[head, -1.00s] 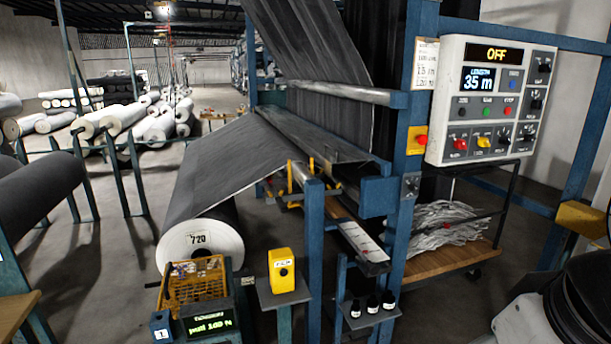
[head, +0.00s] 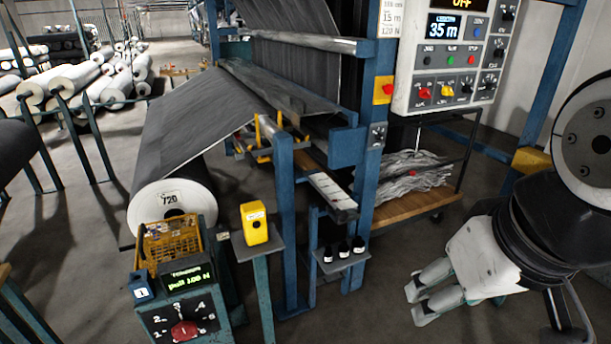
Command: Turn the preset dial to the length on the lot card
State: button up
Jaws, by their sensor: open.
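The lot card (head: 391,18) is on the blue post, its top cut off; I read 15 m and 120 N. The white control panel (head: 432,60) beside it has a LENGTH display (head: 443,27) reading 35 m. Black knobs (head: 488,82) run down its right side, and red and yellow knobs (head: 446,91) line its lower row. I cannot read which is the preset dial. My gripper (head: 417,300) is at the lower right, below and apart from the panel. It is open and empty, its two pale fingers pointing left.
A red dial (head: 184,331) with a numbered scale is on the teal stand at lower left, under a green-lit display (head: 187,277). A yellow box (head: 254,224) stands on a small shelf. A cart (head: 400,202) with scraps stands under the panel. Bare floor lies around my gripper.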

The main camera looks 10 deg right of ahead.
aim_at(490, 86)
jog(key=z, duration=0.95)
jog(key=i+l+u, duration=0.1)
jog(key=i+l, duration=0.5)
jog(key=i+l+u, duration=0.1)
jog(key=i+l, duration=0.55)
jog(key=i+l+u, duration=0.1)
jog(key=i+l, duration=0.6)
jog(key=i+l+u, duration=0.1)
jog(key=i+l, duration=0.5)
jog(key=l, duration=0.2)
